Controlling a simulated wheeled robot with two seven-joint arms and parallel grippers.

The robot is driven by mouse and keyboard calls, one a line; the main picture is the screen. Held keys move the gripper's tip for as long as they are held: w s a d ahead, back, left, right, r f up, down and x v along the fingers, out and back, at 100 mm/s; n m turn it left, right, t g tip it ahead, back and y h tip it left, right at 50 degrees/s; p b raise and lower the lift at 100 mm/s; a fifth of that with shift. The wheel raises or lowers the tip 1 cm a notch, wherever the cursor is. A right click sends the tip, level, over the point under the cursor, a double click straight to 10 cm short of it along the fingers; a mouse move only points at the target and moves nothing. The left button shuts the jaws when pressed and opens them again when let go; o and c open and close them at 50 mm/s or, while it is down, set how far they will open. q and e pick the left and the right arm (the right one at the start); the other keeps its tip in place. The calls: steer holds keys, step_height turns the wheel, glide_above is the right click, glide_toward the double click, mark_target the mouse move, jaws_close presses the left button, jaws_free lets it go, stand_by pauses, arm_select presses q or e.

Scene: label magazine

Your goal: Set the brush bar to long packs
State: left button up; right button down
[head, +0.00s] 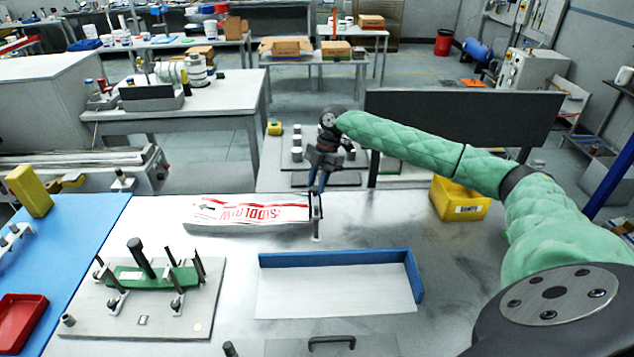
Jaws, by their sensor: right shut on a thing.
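The brush bar (316,212) looks like a thin dark upright piece at the right end of a white pack with red print (250,209), in the middle of the head view. My right gripper (317,189) reaches down from above with blue fingertips and is shut on the top of the brush bar. The bar is small here, and the fingers partly hide its top. Any marks for pack length are too small to make out. My left gripper is not in view.
A blue-edged white tray (338,257) lies in front of the pack. A fixture plate with a green block (150,277) stands at left, near a red tray (20,316). A yellow bin (460,197) stands right, under my right arm. Bare table lies between.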

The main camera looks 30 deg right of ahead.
steer(key=shift+f, duration=0.35)
step_height(320, 180, down, 3)
steer(key=shift+r+b, duration=0.1)
steer(key=shift+b, duration=0.45)
steer(key=shift+r, duration=0.1)
steer(key=c, duration=1.1)
jaws_free()
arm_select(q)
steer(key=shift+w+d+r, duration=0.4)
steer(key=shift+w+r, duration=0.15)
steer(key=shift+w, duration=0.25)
arm_select(e)
steer(key=shift+r, duration=0.15)
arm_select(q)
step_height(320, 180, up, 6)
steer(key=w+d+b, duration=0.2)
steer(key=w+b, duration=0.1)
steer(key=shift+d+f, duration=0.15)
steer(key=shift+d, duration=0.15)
arm_select(e)
steer(key=shift+v, duration=3.7)
